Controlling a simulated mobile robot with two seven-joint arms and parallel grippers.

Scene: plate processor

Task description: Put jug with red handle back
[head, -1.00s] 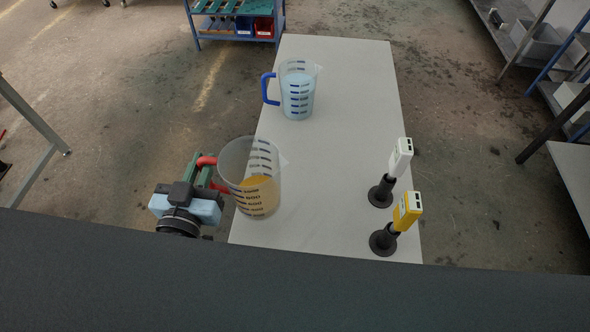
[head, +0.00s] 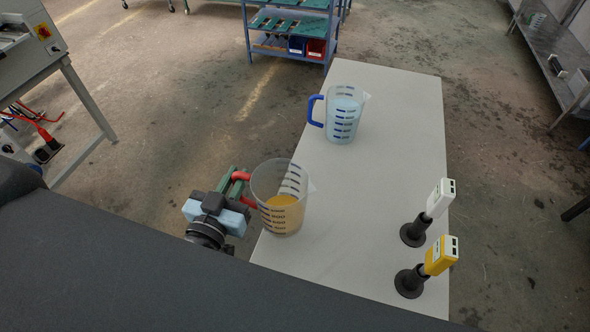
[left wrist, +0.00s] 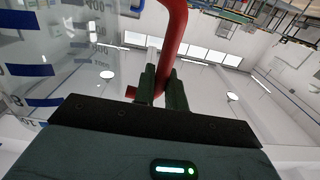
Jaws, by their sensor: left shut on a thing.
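The jug with the red handle (head: 283,216) is at the near left edge of the table (head: 375,190). It is clear with dark markings and holds an orange liquid. I cannot tell whether its base touches the table top. My left gripper (head: 236,181) is at its left side, shut on the red handle. In the left wrist view the green fingers (left wrist: 162,88) close around the red handle (left wrist: 174,40), with the clear jug wall (left wrist: 35,60) at the left. My right gripper is not in view.
A jug with a blue handle (head: 343,118) stands farther back on the table. A white device (head: 440,198) and a yellow device (head: 441,256) sit on black stands at the right edge. The middle of the table is clear. A blue shelf rack (head: 290,35) stands behind.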

